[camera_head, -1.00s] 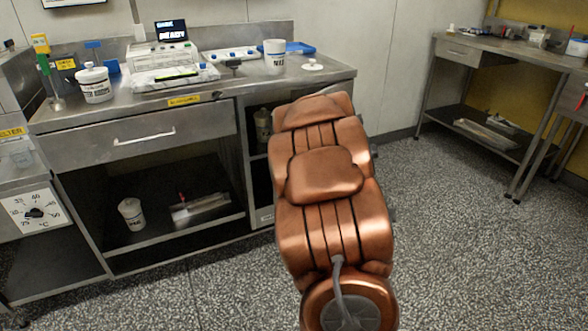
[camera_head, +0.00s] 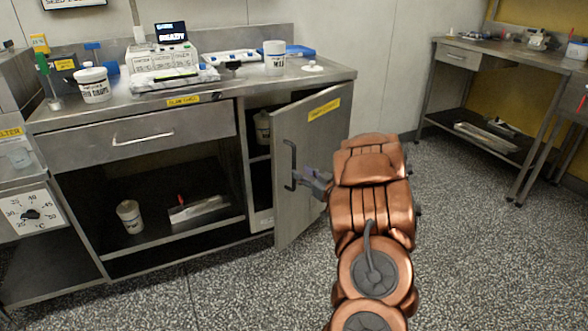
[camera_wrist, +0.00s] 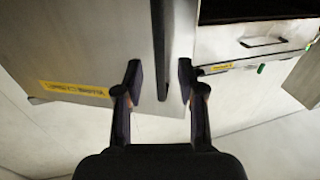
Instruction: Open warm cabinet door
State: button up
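The warm cabinet door (camera_head: 312,160) is a grey metal panel with a yellow label, standing partly open from the right end of the bench. Its dark upright handle (camera_head: 290,168) is near the door's left edge. In the wrist view the handle (camera_wrist: 160,50) runs down between the fingertips, with gaps visible on both sides. My gripper (camera_head: 314,182) is beside the handle in the head view. In the wrist view my gripper (camera_wrist: 160,85) is open, its fingers apart.
The steel bench (camera_head: 130,110) carries a white tub (camera_head: 93,85), a device (camera_head: 160,58) and another tub (camera_head: 274,54). A closed drawer (camera_head: 150,135) is left of the cabinet. Speckled floor (camera_head: 450,240) is clear on the right, before a second table (camera_head: 470,45).

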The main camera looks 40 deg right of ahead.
aim_at(294, 187)
jog(key=shift+w+d+b, duration=0.15)
jog(key=shift+w+b, duration=0.05)
jog(key=shift+w, duration=1.1)
jog(key=shift+w+d+b, duration=0.15)
jog(key=shift+w, duration=1.1)
grip_shut()
